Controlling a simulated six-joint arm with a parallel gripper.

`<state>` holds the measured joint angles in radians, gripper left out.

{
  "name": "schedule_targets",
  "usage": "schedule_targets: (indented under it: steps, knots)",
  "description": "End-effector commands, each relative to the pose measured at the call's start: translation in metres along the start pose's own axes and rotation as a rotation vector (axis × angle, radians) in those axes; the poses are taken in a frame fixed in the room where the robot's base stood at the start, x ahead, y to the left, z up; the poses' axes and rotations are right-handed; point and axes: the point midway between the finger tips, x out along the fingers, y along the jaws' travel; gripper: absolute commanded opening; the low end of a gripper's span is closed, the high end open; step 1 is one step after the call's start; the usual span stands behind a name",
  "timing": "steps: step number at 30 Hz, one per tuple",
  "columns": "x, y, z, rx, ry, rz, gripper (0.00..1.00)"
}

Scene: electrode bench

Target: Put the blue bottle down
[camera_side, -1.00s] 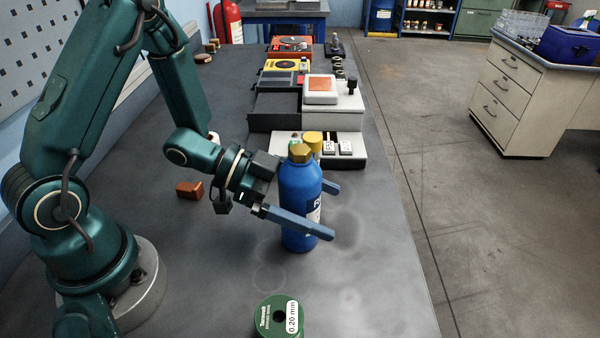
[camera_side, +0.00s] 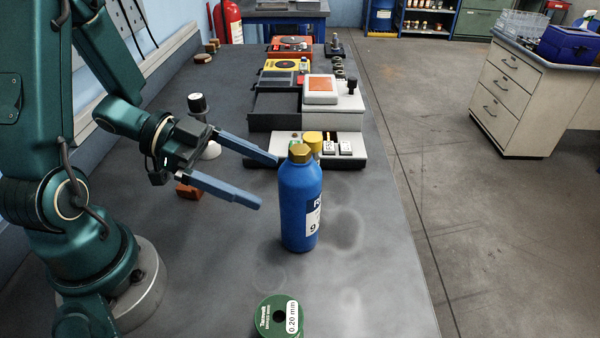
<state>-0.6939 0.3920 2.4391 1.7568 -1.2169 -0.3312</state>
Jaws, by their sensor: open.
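The blue bottle (camera_side: 296,205) with a gold cap stands upright on the dark bench (camera_side: 370,290), near its middle. Its label faces right. My gripper (camera_side: 268,182) is open and empty, to the left of the bottle. Its two blue fingers are spread and point toward the bottle. The near fingertip is clear of the bottle; the far fingertip ends close to the bottle's left edge in the picture, and I cannot tell the exact gap.
A green spool (camera_side: 272,318) lies at the front. Behind the bottle is a white block (camera_side: 351,160) with a yellow knob, then grey and orange devices. An orange block (camera_side: 189,191) and a white-and-black object (camera_side: 198,104) are by my arm. The bench right of the bottle is clear.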

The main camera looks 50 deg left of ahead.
Motion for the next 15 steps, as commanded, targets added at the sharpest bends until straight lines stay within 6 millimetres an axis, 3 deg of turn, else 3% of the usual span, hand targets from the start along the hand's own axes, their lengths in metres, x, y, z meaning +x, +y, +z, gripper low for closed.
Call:
schedule_targets:
  steps: [5, 8, 12, 15]
  knots:
    - [-0.010, -0.002, 0.000, 0.004, -0.006, -0.008, 1.00]
    - [-0.008, -0.014, 0.002, 0.038, -0.052, -0.069, 1.00]
    - [-0.008, -0.058, 0.003, 0.126, -0.191, -0.292, 1.00]
    - [-0.021, -0.095, -0.006, 0.165, -0.304, -0.516, 1.00]
